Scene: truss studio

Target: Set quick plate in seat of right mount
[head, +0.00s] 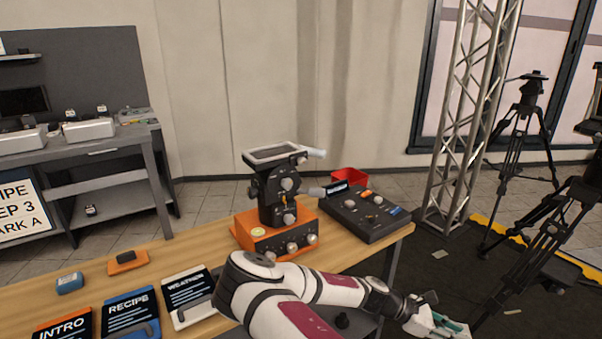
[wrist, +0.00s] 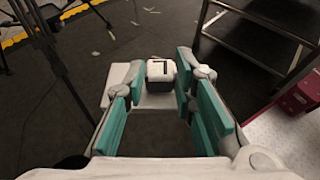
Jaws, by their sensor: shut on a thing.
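My gripper (head: 440,325) is at the lower right of the head view, beyond the table's right end. In the wrist view its teal-padded fingers (wrist: 162,85) are shut on a small dark block with a white, dark-marked top (wrist: 160,70), which looks like the quick plate. A dark mount (head: 280,192) with a flat top stands on an orange box (head: 280,240) on the table. Two tripods with heads stand at the right: one head (head: 533,90) shows whole, the nearer tripod (head: 560,220) is cut by the frame edge. I cannot tell which is the right mount.
A black control box (head: 368,215) and a red bin (head: 350,178) are on the wooden table (head: 200,243). Signs, an orange plate (head: 128,262) and a blue block (head: 69,283) lie at the left. A truss (head: 470,110) rises behind. In the wrist view a dark rack (wrist: 265,35) stands upper right.

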